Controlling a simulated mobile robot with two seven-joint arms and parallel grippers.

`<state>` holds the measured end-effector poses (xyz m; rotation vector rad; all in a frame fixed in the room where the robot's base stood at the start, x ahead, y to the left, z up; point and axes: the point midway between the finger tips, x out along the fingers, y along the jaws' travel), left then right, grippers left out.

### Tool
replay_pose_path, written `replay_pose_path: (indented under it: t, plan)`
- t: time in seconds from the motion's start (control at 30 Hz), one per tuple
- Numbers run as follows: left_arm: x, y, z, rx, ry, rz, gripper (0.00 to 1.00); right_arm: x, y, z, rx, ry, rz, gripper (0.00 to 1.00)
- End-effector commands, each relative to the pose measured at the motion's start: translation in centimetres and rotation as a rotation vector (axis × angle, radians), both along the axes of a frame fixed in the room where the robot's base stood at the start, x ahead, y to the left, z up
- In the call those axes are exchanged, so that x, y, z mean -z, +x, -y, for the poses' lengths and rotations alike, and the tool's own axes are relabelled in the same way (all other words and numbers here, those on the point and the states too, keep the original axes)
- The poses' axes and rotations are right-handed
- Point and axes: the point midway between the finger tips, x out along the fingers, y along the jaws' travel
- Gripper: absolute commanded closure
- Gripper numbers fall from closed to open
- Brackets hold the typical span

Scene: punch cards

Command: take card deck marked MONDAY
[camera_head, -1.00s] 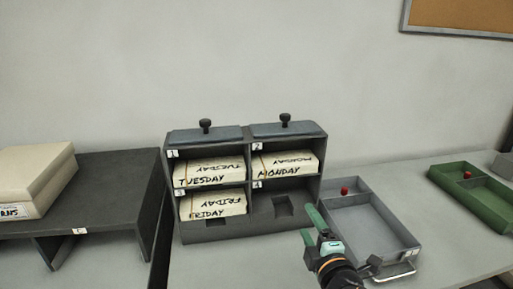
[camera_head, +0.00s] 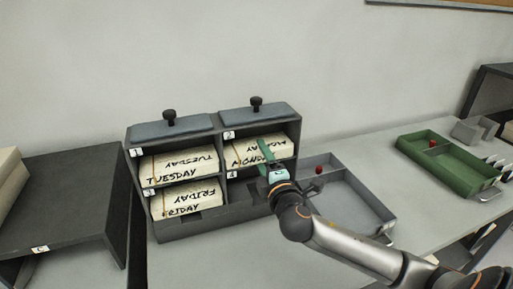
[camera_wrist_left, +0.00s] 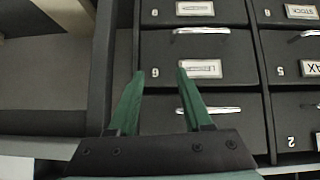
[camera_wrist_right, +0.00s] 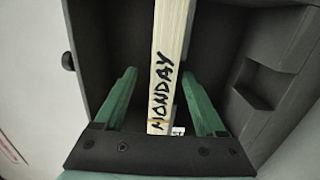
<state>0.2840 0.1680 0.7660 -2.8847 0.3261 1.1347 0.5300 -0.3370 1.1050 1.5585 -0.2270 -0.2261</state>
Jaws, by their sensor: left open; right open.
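The card deck marked MONDAY (camera_head: 240,156) lies in the upper right compartment, numbered 2, of the dark grey rack (camera_head: 222,215). My right gripper (camera_head: 265,150) is at the front of that compartment and partly covers the deck. In the right wrist view the MONDAY deck (camera_wrist_right: 168,70) stands between the two open green fingers of the right gripper (camera_wrist_right: 158,100), with gaps visible on both sides. My left gripper (camera_wrist_left: 160,75) is open and empty in the left wrist view, in front of dark drawers; it is not seen in the head view.
A TUESDAY deck (camera_head: 190,166) fills compartment 1 and a FRIDAY deck (camera_head: 180,202) compartment 3. A grey tray (camera_head: 365,205) with a red knob sits right of the rack, a green tray (camera_head: 460,170) farther right. A dark stand (camera_head: 70,205) is at left.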

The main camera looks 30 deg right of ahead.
Motion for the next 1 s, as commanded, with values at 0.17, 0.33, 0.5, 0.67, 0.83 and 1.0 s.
replay_pose_path:
  t: [0.17, 0.33, 0.5, 0.67, 0.83, 1.0]
  plan:
    - [-0.8, 0.0, 0.0, 0.0, 0.0, 0.0, 0.5, 0.0, 2.3, 0.5, 0.002, 0.0, 0.001, 0.28]
    - [-1.1, 0.1, 0.0, 0.0, 0.0, 0.001, 0.5, 0.2, 4.1, 1.1, 0.002, 0.001, 0.001, 0.28]
    - [-1.1, 0.1, 0.0, 0.0, 0.0, 0.002, 0.5, 0.3, 4.6, 1.2, 0.0, 0.001, 0.0, 0.28]
    - [-1.1, 0.2, 0.0, 0.001, 0.0, 0.003, 0.5, 0.3, 4.6, 1.2, 0.0, 0.001, 0.0, 0.28]
    - [-1.1, 0.2, 0.0, 0.0, 0.001, 0.003, 0.5, 0.3, 4.6, 1.2, 0.0, 0.0, 0.0, 0.47]
    - [-1.1, 0.2, 0.0, -0.001, 0.0, 0.004, 0.5, 0.3, 4.6, 1.2, 0.0, 0.0, 0.0, 0.66]
